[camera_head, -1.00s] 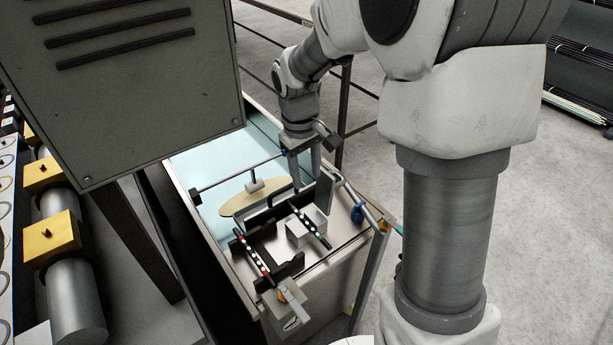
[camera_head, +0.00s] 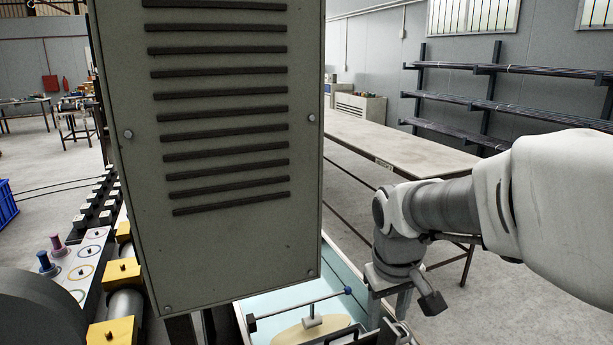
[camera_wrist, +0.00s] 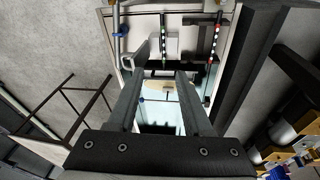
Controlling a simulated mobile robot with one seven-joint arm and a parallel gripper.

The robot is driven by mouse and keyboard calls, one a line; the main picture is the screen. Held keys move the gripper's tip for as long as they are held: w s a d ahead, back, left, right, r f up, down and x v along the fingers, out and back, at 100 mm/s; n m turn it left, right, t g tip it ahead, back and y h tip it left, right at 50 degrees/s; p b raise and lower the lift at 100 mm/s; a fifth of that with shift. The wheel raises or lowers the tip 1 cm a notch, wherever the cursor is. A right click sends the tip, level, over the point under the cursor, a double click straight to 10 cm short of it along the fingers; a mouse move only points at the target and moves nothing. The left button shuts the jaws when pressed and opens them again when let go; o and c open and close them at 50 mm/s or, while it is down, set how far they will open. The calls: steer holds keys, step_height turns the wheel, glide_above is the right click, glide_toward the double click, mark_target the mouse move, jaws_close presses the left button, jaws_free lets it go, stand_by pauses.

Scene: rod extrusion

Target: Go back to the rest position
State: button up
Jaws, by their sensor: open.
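My gripper (camera_head: 388,308) hangs over the right end of the light-blue tank (camera_head: 345,272) in the head view, with its lower part near the bottom edge. In the wrist view my gripper (camera_wrist: 167,80) has its two fingers apart with nothing between them. Beyond the fingertips lie two thin banded rods on the station: one with a green end (camera_wrist: 164,45) and one with a red end (camera_wrist: 213,62). Both are apart from my fingers. The rods are out of the head view.
A grey vented cabinet (camera_head: 230,240) stands close at the left of the tank and hides part of it. A long table (camera_head: 400,145) and a wall rack (camera_head: 490,98) stand behind. Floor at the right is clear.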

steer(key=s+r+m+t+p, duration=0.2)
steer(key=s+r, duration=0.7)
steer(key=s, duration=0.5)
steer(key=shift+s+m+t+y+p, duration=0.15)
steer(key=shift+m+t+y+p, duration=0.25)
steer(key=shift+t+p, duration=0.35)
steer(key=shift+d, duration=0.1)
